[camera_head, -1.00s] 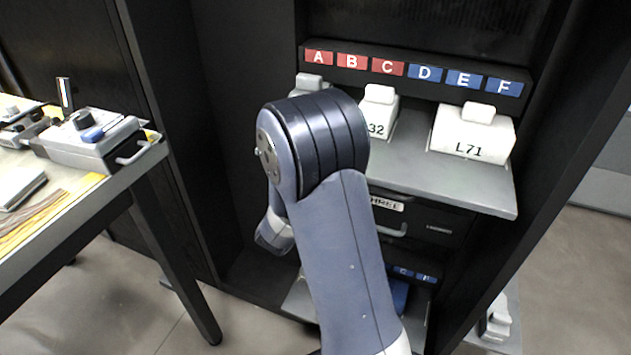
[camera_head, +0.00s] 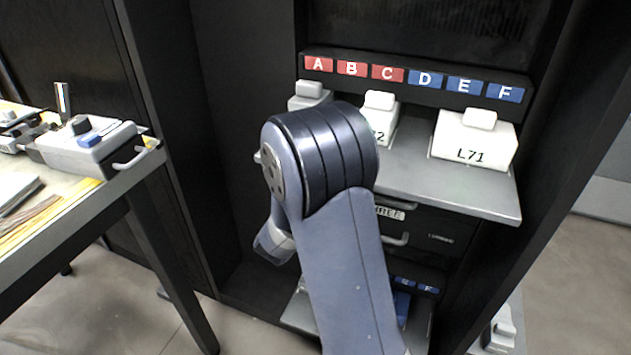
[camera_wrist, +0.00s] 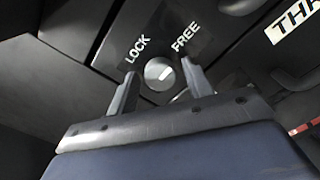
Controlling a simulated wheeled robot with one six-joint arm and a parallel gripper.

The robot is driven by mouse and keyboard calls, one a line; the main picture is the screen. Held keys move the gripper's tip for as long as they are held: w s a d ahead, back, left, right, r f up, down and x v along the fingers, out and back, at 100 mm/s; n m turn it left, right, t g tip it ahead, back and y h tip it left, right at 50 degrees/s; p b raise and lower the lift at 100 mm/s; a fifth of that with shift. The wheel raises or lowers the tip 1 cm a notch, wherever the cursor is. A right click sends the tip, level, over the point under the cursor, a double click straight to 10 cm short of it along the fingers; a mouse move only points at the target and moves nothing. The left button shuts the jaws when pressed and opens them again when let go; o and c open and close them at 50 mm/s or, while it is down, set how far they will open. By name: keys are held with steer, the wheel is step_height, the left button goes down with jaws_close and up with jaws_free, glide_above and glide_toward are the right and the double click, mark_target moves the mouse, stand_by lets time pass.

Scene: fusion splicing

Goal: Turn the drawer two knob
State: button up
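In the wrist view a round grey knob (camera_wrist: 159,73) sits on a dark drawer front, with LOCK printed to its left and FREE to its right. A pale pointer mark on it slants up to the right, toward the FREE side. My gripper (camera_wrist: 162,86) is open and empty, with one finger on each side of the knob in the picture. I cannot tell whether either finger touches it. The number of the knob's drawer is not readable. In the head view my arm hides the gripper and knob.
A drawer label reading THREE (camera_wrist: 292,22) is at the wrist view's upper right. In the head view, a grey shelf (camera_head: 420,175) holds white boxes, one marked L71 (camera_head: 472,140), under letter tags A to F. A workbench (camera_head: 80,215) with devices stands left. Dark cabinet walls flank my arm.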

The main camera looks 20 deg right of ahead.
steer(key=shift+o, duration=0.4)
steer(key=shift+a, duration=0.1)
steer(key=p+v, duration=0.3)
steer(key=v, duration=0.7)
steer(key=shift+s+a, duration=0.2)
steer(key=shift+s, duration=0.05)
steer(key=b+x, duration=0.2)
steer(key=x, duration=0.8)
steer(key=shift+w+d+b, duration=0.3)
steer(key=shift+b, duration=0.05)
